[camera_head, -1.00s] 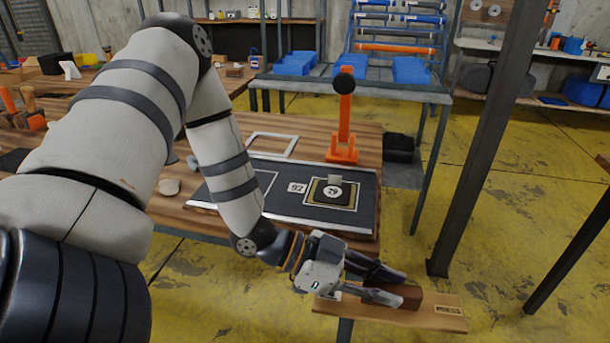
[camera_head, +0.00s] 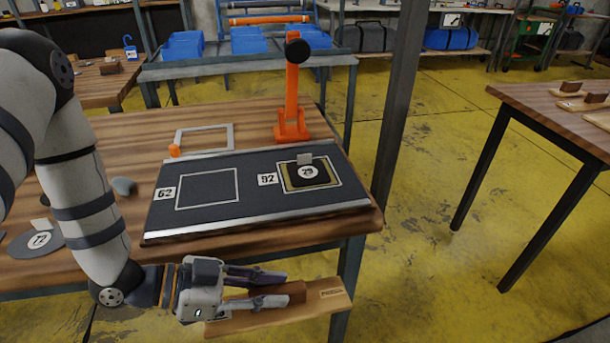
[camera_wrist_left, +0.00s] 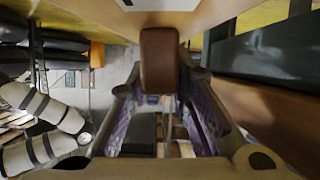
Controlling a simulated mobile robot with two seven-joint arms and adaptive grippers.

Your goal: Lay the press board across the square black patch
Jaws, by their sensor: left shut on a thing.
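The press board (camera_head: 325,301) is a pale wooden plank with a brown block handle (camera_head: 297,291) and a label at its right end. My left gripper (camera_head: 283,287) is shut on the handle and holds the board in front of the table's near edge, lower in the picture than the mat. In the left wrist view the brown handle (camera_wrist_left: 160,60) sits between the fingers. The square black patch (camera_head: 322,177) lies on a tan square inside the right white outline of the dark mat, marked 92. It bears a round white number label and a small pale tab. My right gripper is not in view.
The dark mat (camera_head: 220,215) has metal strips along its edges and an empty outlined square marked 62. An orange stand (camera_head: 291,125) with a black knob rises behind the patch. A grey frame (camera_head: 204,128) lies behind the mat. A dark post (camera_head: 398,100) stands to the right.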

